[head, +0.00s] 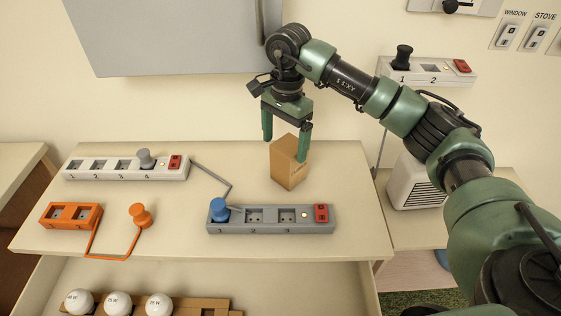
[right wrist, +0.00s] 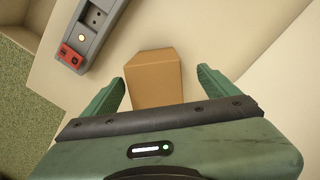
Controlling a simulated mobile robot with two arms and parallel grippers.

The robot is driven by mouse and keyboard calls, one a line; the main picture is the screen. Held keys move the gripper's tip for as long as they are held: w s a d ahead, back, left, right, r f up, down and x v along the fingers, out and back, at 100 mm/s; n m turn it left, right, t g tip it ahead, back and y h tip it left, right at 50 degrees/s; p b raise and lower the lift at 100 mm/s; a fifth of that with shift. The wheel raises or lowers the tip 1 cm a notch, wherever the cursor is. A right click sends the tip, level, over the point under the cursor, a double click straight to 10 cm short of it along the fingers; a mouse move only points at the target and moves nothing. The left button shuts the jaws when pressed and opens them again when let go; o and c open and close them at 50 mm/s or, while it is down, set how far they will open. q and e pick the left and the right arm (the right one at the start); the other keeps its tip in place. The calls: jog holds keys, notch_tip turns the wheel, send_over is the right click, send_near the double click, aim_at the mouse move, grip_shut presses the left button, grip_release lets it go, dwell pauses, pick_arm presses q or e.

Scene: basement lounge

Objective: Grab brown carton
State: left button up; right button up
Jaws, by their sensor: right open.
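The brown carton (head: 288,165) stands on the cream tabletop near the wall in the head view. My right gripper (head: 286,146) is open and comes down from above at the carton, with one finger at its right and the other to its left. In the right wrist view the carton (right wrist: 154,78) lies between the two spread green fingers of my right gripper (right wrist: 161,88), with a gap on each side. The carton's lower end is hidden behind the gripper body there. My left gripper is not in view.
A grey power strip (head: 270,226) with a blue plug lies in front of the carton. A white strip (head: 125,168) and an orange socket block (head: 72,214) lie to the left. An open drawer (head: 255,285) holds white bulbs. A grey panel (head: 170,35) hangs behind.

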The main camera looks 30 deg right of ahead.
jog(key=shift+w+d+h, duration=0.15)
jog(key=shift+d+h, duration=0.15)
jog(key=shift+d, duration=0.2)
jog(key=shift+d+f, duration=0.1)
jog(key=shift+f, duration=0.1)
jog(key=f, duration=0.2)
jog(key=f+p, duration=0.1)
jog(key=f, duration=0.1)
jog(key=f+p, duration=0.1)
jog(key=f, duration=0.1)
jog(key=shift+s+f, duration=0.15)
jog(key=shift+s, duration=0.25)
jog(key=shift+f, duration=0.3)
jog(key=c, duration=1.5)
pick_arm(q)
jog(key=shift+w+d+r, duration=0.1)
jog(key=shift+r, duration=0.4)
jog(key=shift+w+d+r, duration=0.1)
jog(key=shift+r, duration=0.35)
pick_arm(e)
jog(key=shift+w, duration=0.1)
jog(key=shift+c, duration=0.2)
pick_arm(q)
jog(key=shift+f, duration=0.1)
